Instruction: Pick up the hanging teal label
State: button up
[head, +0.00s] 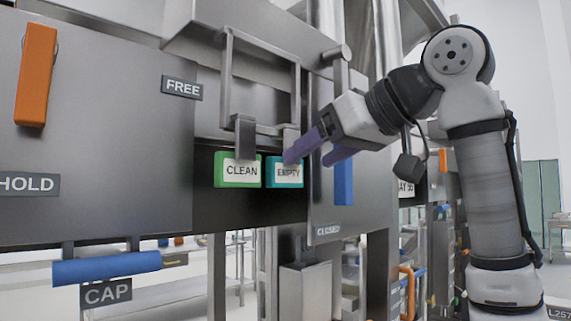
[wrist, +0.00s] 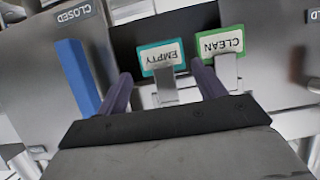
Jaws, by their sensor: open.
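The teal label (head: 285,171) reads "EMPTY" and hangs from a metal clip on the machine's front, right of the green "CLEAN" label (head: 238,170). In the wrist view the teal label (wrist: 161,57) appears upside down, between and ahead of the two purple fingers. My gripper (head: 318,150) is open, with nothing between its fingers. In the head view one fingertip overlaps the right part of the teal label. I cannot tell if it touches. In the wrist view the right fingertip (wrist: 199,68) lies close below the green label (wrist: 219,44).
A blue handle (head: 343,177) stands just right of the labels, and it shows left of my fingers in the wrist view (wrist: 78,76). An orange handle (head: 36,75) is at far left. A blue bar (head: 107,267) sticks out low at left. A metal frame (head: 228,80) rises above the labels.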

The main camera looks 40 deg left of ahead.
aim_at(289, 170)
jog(key=p+x, duration=0.1)
jog(key=x, duration=0.2)
jog(key=p+x, duration=0.1)
jog(key=x, duration=0.3)
jog(key=shift+a+r, duration=0.1)
jog(key=shift+a, duration=0.3)
jog(key=shift+d, duration=0.1)
jog(key=c, duration=0.5)
